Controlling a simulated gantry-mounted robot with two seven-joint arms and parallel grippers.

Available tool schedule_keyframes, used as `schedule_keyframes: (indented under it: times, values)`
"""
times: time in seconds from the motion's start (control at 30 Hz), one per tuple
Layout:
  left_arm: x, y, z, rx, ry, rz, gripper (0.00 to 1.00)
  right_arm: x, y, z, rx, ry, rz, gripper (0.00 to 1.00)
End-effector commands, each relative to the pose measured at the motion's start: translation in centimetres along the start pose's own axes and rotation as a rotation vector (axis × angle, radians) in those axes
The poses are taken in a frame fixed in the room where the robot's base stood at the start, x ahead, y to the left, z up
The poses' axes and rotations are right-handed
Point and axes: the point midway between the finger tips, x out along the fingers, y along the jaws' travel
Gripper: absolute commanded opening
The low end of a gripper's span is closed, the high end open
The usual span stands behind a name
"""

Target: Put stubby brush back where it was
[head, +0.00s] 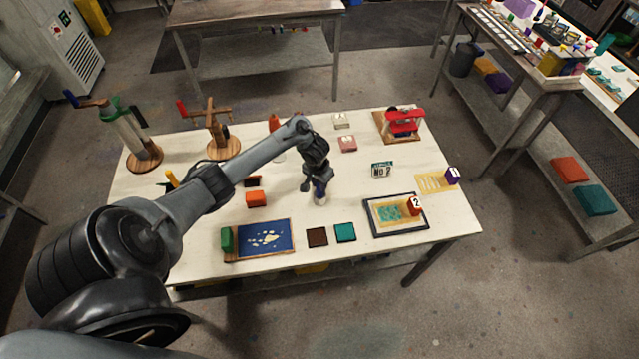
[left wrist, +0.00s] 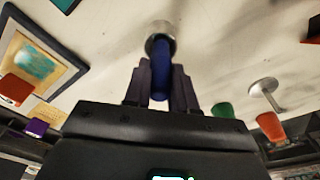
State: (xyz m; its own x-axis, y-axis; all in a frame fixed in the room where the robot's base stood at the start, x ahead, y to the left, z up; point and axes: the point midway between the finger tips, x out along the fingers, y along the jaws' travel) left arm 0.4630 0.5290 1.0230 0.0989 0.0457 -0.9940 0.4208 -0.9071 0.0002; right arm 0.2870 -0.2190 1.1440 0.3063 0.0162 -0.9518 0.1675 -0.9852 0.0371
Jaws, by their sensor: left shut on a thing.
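My left gripper (head: 319,184) is above the middle of the pale table, pointing down. It is shut on a short brush with a blue handle, which I take for the stubby brush (head: 320,199). In the left wrist view the blue handle (left wrist: 160,78) stands between the two dark fingers, with a round silvery part (left wrist: 160,40) at its far end. The brush looks roughly upright. I cannot tell whether its lower end touches the table (head: 290,205). My right gripper is not in view.
Near the brush are an orange block (head: 256,199), a brown square (head: 317,237), a teal square (head: 345,232) and a framed screen (head: 373,228). A blue printed panel (head: 265,238) lies front left. Wooden stands (head: 223,148) and a red press (head: 404,121) stand farther back.

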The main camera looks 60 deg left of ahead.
Motion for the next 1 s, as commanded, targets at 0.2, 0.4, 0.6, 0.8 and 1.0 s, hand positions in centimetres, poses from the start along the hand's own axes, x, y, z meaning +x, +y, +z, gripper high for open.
schedule_keyframes:
  times: [0.2, 0.4, 0.6, 0.8, 1.0]
  values:
    - [0.0, 0.0, 0.0, 0.000, 0.000, 0.000, 0.00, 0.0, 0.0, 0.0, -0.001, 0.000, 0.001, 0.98]
    - [0.2, 0.0, 0.0, -0.001, 0.000, 0.000, 0.36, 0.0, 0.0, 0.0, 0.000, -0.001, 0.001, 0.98]
    - [0.2, 0.0, 0.0, 0.000, 0.000, 0.000, 0.51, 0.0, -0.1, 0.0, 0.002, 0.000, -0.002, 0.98]
    - [0.1, 0.0, 0.0, 0.000, 0.001, 0.000, 0.51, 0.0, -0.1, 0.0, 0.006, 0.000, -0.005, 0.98]
    - [-1.5, 0.0, -0.1, 0.001, 0.002, 0.001, 0.51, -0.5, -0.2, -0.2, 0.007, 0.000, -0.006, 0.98]
